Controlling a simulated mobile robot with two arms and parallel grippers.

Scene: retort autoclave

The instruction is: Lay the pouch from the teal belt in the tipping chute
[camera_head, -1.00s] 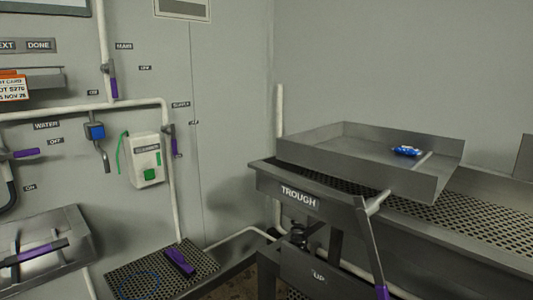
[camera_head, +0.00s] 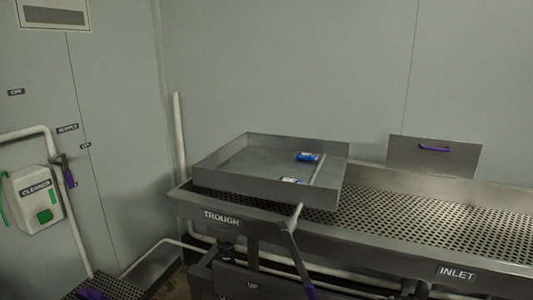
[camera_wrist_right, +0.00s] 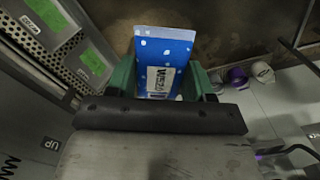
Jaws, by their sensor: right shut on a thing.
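In the right wrist view a blue pouch (camera_wrist_right: 165,48) with white spots and a white label stands between the green fingers of my right gripper (camera_wrist_right: 162,82), which is shut on it. In the head view an open grey tray (camera_head: 215,180), seemingly the tipping chute, sits over the trough. Two small blue pouches lie in it, one (camera_head: 307,157) toward the right back and one (camera_head: 291,180) partly hidden by the near wall. The teal belt is not in view. Neither gripper shows in the head view, and my left gripper is out of sight.
The perforated trough (camera_head: 430,213) runs right toward the INLET label (camera_head: 457,272). A bar with a purple-ended lever (camera_head: 298,258) slants down in front of the tray. A grey panel with a purple handle (camera_head: 434,149) stands behind. The tray's left part is bare.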

